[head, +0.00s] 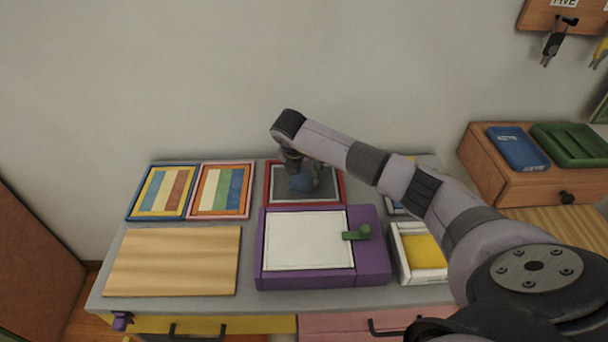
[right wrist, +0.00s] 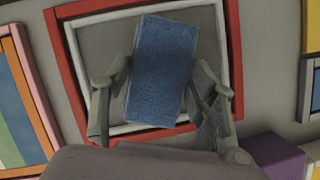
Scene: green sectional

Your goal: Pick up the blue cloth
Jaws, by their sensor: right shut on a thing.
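The blue cloth (right wrist: 160,75) is a folded, fuzzy rectangle between the two fingers of my right gripper (right wrist: 162,85) in the right wrist view. The fingers are shut on its sides. I cannot tell whether the cloth touches the tray. My left gripper is not in view.
A purple box (head: 373,262) with a white panel and green handle is in front of the tray. A wooden board (head: 172,262) lies to the left, below two striped framed panels (head: 221,190). A white bin (head: 421,274) with a yellow item stands at right. The wall is close behind.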

